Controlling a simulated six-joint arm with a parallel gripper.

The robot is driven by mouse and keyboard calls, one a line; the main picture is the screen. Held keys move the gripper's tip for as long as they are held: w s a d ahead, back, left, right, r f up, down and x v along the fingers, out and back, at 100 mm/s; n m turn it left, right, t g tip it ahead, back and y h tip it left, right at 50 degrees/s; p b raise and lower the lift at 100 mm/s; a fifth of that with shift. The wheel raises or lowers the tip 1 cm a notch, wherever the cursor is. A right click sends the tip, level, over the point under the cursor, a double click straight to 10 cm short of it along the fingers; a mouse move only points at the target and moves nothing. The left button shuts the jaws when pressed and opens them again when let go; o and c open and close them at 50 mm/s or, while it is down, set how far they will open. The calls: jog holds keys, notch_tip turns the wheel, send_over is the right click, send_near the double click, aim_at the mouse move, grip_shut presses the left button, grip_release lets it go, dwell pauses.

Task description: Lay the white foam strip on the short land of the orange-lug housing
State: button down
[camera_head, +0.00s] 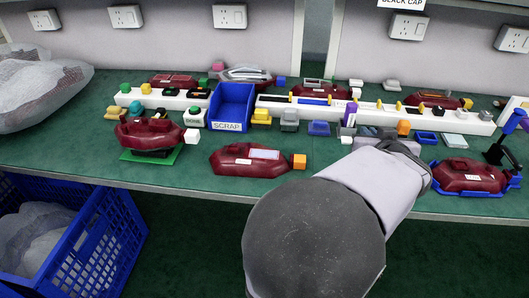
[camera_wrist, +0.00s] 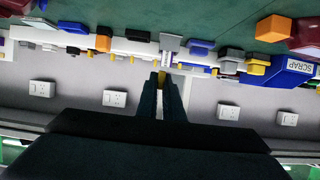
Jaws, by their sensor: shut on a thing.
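A dark red housing (camera_head: 235,163) with an orange lug (camera_head: 299,161) at its right end lies on the green bench, front centre. A pale rectangular patch shows on its top. In the wrist view, part of this housing (camera_wrist: 308,36) and its orange lug (camera_wrist: 273,28) show at upper right. I cannot tell whether this piece belongs to the white foam strip. My arm hides the gripper in the head view.
A blue SCRAP bin (camera_head: 231,105) stands left of centre. The white rail (camera_head: 271,103) carries several strips and yellow tabs, with small coloured blocks before it. Other red housings stand left (camera_head: 150,133) and right (camera_head: 465,177).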

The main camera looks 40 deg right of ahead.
jog(key=w+a+r+n+t+y+p, duration=0.15)
jog(key=w+a+p, duration=0.25)
jog(key=w+p, duration=0.45)
jog(key=w+a+r+n+y+p, duration=0.15)
jog(key=w+a+p, duration=0.25)
jog(key=w+p, duration=0.5)
jog(key=s+a+f+m+g+h+p, duration=0.1)
jog(key=a+f+m+h+p, duration=0.1)
jog(key=a+p, duration=0.6)
jog(key=shift+s+f+m+h+p, duration=0.2)
jog(key=shift+m+h+p, duration=0.3)
jog(key=shift+p, duration=2.7)
jog(key=shift+a+g, duration=0.1)
jog(key=shift+g, duration=0.25)
jog(key=shift+f+b, duration=2.75)
jog(key=shift+b, duration=0.05)
jog(key=shift+f+b, duration=0.25)
jog(key=shift+b, duration=0.15)
